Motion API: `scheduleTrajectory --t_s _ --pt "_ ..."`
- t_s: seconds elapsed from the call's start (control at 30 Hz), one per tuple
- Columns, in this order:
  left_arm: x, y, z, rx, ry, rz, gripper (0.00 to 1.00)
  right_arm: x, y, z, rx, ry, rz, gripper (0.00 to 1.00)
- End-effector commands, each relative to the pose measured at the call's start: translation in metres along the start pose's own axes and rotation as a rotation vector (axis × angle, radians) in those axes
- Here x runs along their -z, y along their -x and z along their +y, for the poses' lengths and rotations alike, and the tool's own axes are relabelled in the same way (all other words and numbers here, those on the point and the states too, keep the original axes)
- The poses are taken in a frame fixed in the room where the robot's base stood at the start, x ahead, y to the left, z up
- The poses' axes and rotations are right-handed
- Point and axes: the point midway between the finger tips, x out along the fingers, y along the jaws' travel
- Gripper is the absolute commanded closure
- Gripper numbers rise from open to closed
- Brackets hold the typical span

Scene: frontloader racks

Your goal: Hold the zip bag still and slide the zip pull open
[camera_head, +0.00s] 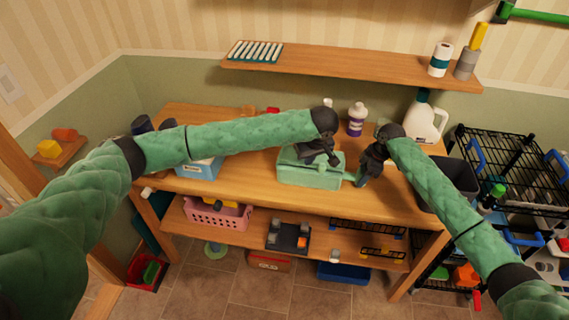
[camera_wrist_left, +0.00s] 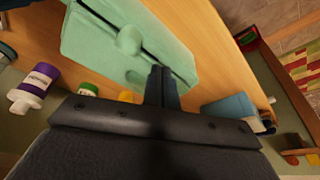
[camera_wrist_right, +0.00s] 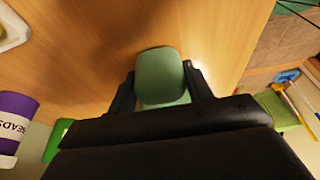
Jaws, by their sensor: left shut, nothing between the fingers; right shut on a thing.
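The mint-green zip bag (camera_head: 310,181) sits on the wooden table. In the left wrist view the bag (camera_wrist_left: 95,45) has a dark zip line along its top, with a rounded green zip pull (camera_wrist_left: 129,40) on the line. My left gripper (camera_head: 332,160) is over the bag's top; its fingers (camera_wrist_left: 160,78) are shut and empty, beside the line and apart from the pull. I cannot tell whether they touch the bag. My right gripper (camera_head: 360,184) is at the bag's right end, shut on a green tab (camera_wrist_right: 160,75).
A purple-labelled bottle (camera_head: 356,119) and a white jug (camera_head: 426,122) stand behind the bag. A blue box (camera_head: 199,168) is to its left, a dark bin (camera_head: 455,178) to the right. A shelf (camera_head: 340,72) hangs above. Table front is clear.

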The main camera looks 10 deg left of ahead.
Motion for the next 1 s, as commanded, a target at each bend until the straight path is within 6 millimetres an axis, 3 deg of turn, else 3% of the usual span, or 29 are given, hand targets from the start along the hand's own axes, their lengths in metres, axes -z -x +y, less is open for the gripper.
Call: scheduleTrajectory --t_s 0.53,0.9,0.93,1.0 --pt "0.010 0.033 0.000 -0.001 0.001 0.000 1.00 -0.001 -0.003 -0.002 0.004 -0.001 -0.002 1.00" --pt "0.011 0.037 0.000 0.000 0.000 0.000 1.00 -0.002 -0.003 -0.001 0.004 -0.001 -0.002 1.00" --pt "0.011 0.037 0.000 0.000 0.000 0.000 1.00 -0.002 -0.003 -0.001 0.004 -0.001 -0.002 0.44" --pt "0.011 0.037 0.000 0.000 0.000 0.000 1.00 -0.001 -0.003 -0.001 0.003 -0.001 -0.002 0.30"
